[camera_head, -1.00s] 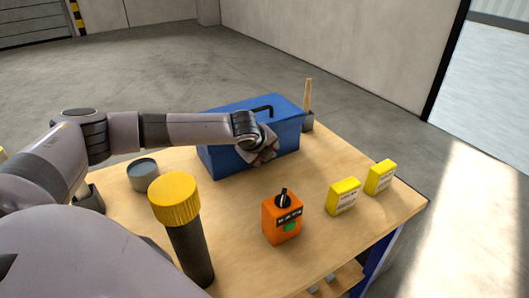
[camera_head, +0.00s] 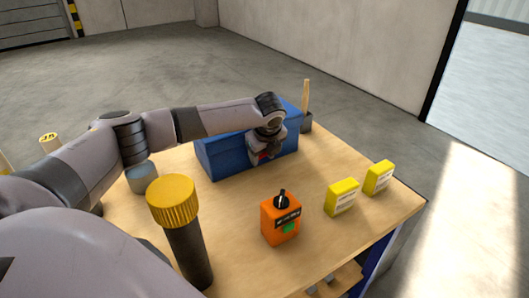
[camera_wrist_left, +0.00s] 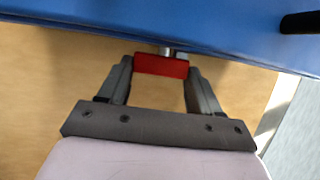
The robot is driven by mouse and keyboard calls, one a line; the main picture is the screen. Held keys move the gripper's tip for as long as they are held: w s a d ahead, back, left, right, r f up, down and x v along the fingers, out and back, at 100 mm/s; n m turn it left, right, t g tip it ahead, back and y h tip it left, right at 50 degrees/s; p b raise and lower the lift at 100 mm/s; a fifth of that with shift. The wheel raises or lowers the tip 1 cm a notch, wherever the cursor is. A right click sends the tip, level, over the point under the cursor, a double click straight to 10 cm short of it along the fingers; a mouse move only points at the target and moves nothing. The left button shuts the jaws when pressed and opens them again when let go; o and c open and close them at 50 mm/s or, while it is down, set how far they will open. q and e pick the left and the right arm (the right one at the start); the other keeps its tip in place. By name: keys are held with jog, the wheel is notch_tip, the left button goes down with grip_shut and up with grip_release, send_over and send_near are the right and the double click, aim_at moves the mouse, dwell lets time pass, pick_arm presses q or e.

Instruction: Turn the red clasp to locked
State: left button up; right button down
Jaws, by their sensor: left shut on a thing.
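The red clasp (camera_wrist_left: 161,65) is a short red bar on a metal pin at the front of the blue toolbox (camera_head: 226,157). In the left wrist view the bar lies crosswise, nearly parallel to the edge of the blue toolbox (camera_wrist_left: 100,30). My left gripper (camera_wrist_left: 161,68) is shut on the clasp, one finger at each end of the bar. In the head view my left gripper (camera_head: 262,156) is at the toolbox front and hides most of the clasp; a bit of red shows. My right gripper is not in view.
On the wooden table (camera_head: 240,195) stand an orange box with a black knob (camera_head: 280,220), two yellow boxes (camera_head: 342,197) (camera_head: 379,178), a yellow-capped black cylinder (camera_head: 180,220), a grey-blue tin (camera_head: 141,177) and a holder with wooden sticks (camera_head: 306,121). The table's middle is clear.

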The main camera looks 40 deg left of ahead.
pick_arm(q)
jog(key=o, duration=1.1)
jog(key=shift+c, duration=0.2)
jog(key=shift+r, duration=0.1)
jog(key=v, duration=0.7)
jog(key=shift+s, duration=0.1)
